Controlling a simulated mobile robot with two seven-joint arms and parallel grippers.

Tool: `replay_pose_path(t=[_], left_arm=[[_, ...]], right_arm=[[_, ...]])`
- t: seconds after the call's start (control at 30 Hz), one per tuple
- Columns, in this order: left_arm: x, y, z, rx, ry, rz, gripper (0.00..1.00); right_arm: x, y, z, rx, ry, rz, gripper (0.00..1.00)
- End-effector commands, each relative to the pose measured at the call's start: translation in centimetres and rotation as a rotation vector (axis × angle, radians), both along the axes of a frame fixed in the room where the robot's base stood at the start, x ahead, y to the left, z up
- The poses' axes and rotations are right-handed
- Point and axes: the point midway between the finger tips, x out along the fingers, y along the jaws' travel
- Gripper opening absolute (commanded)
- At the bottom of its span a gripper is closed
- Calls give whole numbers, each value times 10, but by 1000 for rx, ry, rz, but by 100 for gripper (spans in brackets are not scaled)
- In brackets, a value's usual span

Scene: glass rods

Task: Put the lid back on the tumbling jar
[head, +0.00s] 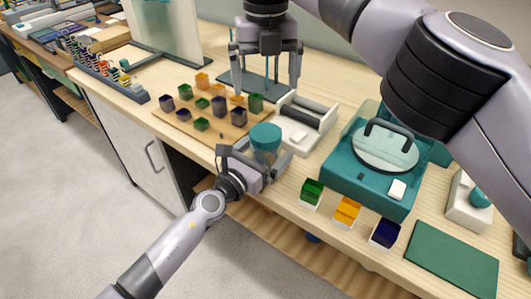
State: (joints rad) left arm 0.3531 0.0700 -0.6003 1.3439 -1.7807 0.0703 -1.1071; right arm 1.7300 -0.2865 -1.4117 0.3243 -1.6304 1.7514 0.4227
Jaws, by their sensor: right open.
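The tumbling jar (266,156) is a clear, upright cylinder near the table's front edge. A round teal lid (265,133) sits on its top; I cannot tell how tightly it is seated. My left gripper (262,166) reaches in from the front, its two fingers closed around the sides of the jar's body below the lid. My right gripper (266,84) hangs above and behind the jar, pointing down, its fingers spread wide with nothing between them. It is clear of the lid. The jar's lower part is partly hidden by my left gripper.
A white roller base (328,139) with dark rollers stands right of the jar. A wooden board (172,115) with several coloured blocks lies to the left. A teal machine (341,174) and small coloured bins (346,212) are at the right. A dark green mat (452,260) is bare.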

Motion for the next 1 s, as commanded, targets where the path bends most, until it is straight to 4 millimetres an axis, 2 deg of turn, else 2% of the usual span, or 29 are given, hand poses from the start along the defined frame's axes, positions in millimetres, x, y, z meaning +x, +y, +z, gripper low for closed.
replay_pose_path(t=[0.17, 0.6, 1.0], left_arm=[[-8, 6, 0, 0, 2, 1, 100], [-53, 39, 0, 1, 1, 0, 100], [-58, 42, 0, 0, 0, 0, 100]], right_arm=[[0, 0, 4, 0, 0, 0, 100], [0, 0, 14, 0, 0, 0, 100], [0, 0, 15, 0, 0, 0, 100]])
